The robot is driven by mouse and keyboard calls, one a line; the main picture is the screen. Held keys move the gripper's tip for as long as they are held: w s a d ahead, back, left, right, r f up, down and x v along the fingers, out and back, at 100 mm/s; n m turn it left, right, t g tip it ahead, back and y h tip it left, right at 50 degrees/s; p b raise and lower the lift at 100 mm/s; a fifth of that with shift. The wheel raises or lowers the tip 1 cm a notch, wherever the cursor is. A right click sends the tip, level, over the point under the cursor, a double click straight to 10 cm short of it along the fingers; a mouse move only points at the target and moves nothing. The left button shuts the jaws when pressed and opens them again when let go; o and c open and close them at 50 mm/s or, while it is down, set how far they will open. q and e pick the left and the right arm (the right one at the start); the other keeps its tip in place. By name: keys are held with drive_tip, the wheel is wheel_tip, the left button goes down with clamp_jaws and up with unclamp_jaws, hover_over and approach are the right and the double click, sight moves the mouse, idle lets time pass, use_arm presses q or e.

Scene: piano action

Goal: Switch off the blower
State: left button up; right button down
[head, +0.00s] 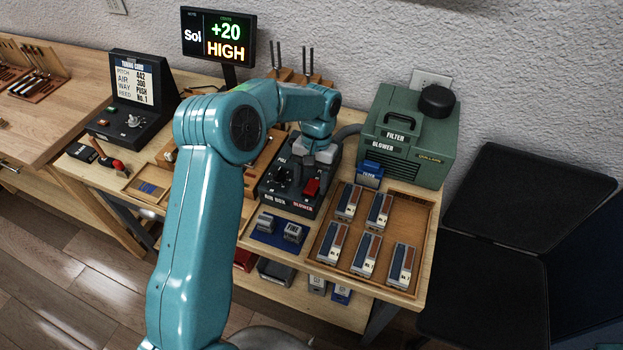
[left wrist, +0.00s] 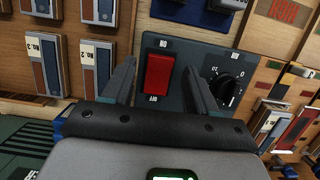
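The blower (head: 410,135) is a green box labelled "FILTER BLOWER" at the back right of the bench. A red rocker switch (head: 311,187) sits on the dark control box (head: 290,205), above the red "BLOWER" label. In the left wrist view the red switch (left wrist: 158,75) stands between the "ON" and "OFF" marks; I cannot tell which side is pressed. My left gripper (head: 312,170) is over the control box. In the left wrist view its two fingers (left wrist: 160,85) are apart on either side of the switch, with nothing between them held. My right gripper is not in view.
A black dial (left wrist: 228,88) lies just right of the right finger. A wooden tray (head: 327,262) of reed blocks stands right of the control box. A display (head: 219,38) reads "+20 HIGH". A black chair (head: 500,230) stands right of the bench.

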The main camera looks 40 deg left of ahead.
use_arm(q)
drive_tip(key=shift+w, duration=0.1)
drive_tip(key=shift+w+r, duration=0.1)
drive_tip(key=shift+r, duration=0.25)
drive_tip(key=v, duration=0.8)
wheel_tip(320, 180, up, 7)
hover_over(315, 181)
drive_tip(key=w, duration=0.2)
drive_tip(key=shift+s+a+r+p, duration=0.1)
drive_tip(key=shift+a+r+p, duration=0.15)
drive_tip(key=shift+p, duration=0.1)
drive_tip(key=shift+f, duration=0.1)
